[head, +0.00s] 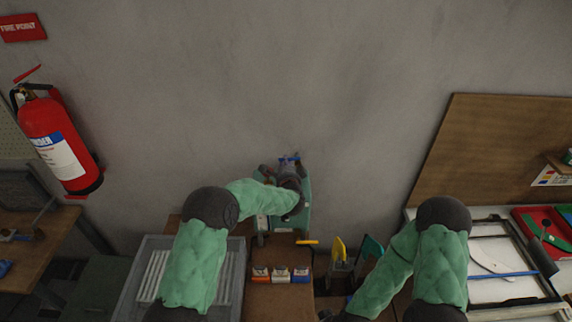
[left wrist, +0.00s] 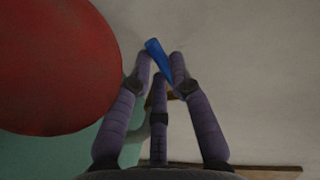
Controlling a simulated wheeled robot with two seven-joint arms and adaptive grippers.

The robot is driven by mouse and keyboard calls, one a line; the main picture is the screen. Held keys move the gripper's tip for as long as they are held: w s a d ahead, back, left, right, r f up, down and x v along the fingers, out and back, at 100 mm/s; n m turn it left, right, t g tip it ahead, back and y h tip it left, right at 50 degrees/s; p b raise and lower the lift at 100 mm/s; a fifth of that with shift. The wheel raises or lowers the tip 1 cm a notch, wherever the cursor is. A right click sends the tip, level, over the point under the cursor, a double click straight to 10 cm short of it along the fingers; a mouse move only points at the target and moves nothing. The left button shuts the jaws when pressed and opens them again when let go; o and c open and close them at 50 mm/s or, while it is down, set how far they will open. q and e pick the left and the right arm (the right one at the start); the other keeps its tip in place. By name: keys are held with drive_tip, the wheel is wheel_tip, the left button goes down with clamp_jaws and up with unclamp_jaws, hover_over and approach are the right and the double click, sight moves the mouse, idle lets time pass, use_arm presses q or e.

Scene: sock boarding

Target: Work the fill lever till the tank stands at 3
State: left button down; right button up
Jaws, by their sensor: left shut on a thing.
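My left gripper (head: 288,160) is in front of a teal panel (head: 306,205) by the wall and is shut on a small blue lever (head: 293,157). In the left wrist view the blue lever (left wrist: 158,62) stands tilted between the purple-grey fingertips (left wrist: 160,70). A large red rounded thing (left wrist: 55,65) fills the upper left there, close to the fingers; I cannot tell what it is. The tank's level cannot be read in either view. My right gripper (head: 326,315) is at the bottom edge of the head view, mostly cut off.
A brown bench (head: 278,260) below the panel carries several small coloured-front blocks (head: 280,275). A grey ribbed tray (head: 152,255) is to the left. A yellow piece (head: 339,250) and a teal piece (head: 370,248) stand at right. A red fire extinguisher (head: 60,140) hangs at far left.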

use_arm(q)
drive_tip(key=c, duration=1.1)
unclamp_jaws()
drive_tip(key=shift+s, duration=0.1)
drive_tip(key=v, duration=1.2)
drive_tip(key=c, duration=0.6)
drive_tip(key=shift+f, duration=0.1)
clamp_jaws()
drive_tip(key=shift+t, duration=0.4)
drive_tip(key=w+f+p, duration=0.1)
drive_tip(key=w+p, duration=0.1)
drive_tip(key=w, duration=0.1)
drive_tip(key=w+f+p, duration=0.1)
drive_tip(key=w+p, duration=0.1)
drive_tip(key=w, duration=0.1)
drive_tip(key=w+a+p, duration=0.1)
drive_tip(key=w+p, duration=0.1)
drive_tip(key=w, duration=0.2)
drive_tip(key=shift+w+f, duration=0.1)
drive_tip(key=shift+f, duration=0.3)
